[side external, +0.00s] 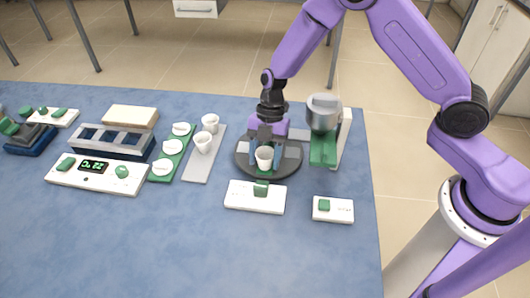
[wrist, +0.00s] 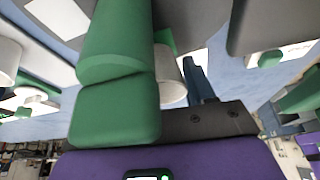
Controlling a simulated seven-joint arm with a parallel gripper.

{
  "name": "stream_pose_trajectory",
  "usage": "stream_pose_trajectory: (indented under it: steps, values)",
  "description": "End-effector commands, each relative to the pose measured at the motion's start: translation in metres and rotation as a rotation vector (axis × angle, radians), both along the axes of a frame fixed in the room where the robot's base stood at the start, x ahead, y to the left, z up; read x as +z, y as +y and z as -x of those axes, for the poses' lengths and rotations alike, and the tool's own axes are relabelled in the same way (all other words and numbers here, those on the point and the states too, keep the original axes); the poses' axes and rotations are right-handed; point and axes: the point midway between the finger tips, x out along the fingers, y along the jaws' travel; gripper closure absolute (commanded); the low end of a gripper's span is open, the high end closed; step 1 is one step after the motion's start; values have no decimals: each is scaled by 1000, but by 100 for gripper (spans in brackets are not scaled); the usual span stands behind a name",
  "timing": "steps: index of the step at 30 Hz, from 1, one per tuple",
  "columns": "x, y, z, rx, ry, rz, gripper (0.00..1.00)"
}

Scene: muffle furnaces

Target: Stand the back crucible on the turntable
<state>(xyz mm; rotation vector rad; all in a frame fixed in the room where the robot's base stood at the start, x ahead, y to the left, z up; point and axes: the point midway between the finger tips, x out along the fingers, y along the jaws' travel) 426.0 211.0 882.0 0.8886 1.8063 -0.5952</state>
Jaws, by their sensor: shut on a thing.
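A small white crucible (side external: 264,155) is between the fingers of my gripper (side external: 264,162), which is shut on it. The crucible is upright, over the dark grey round turntable (side external: 243,164). I cannot tell whether its base touches the disc. Two more white crucibles, one farther back (side external: 210,121) and one nearer (side external: 203,143), stand on a grey strip (side external: 204,166) left of the turntable. In the wrist view, part of a white crucible (wrist: 172,82) shows behind a large green part (wrist: 115,100) that hides much of the view.
A silver cylinder (side external: 323,110) on a green and white stand is close right of the turntable. White control boxes stand in front, one below the disc (side external: 243,200) and one right (side external: 340,213). A green strip with white lids (side external: 171,147) lies left. The front blue table is clear.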

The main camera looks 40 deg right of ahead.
Motion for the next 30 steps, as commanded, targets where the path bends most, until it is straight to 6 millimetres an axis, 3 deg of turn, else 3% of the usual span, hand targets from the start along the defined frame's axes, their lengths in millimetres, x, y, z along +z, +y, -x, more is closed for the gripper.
stream_pose_trajectory:
  steps: [28, 29, 30]
  values:
    - [-11, 0, 0, -1, 1, -1, 75]
    - [-10, 0, 0, 0, 0, -1, 39]
    - [-10, 0, 0, 0, 0, -1, 26]
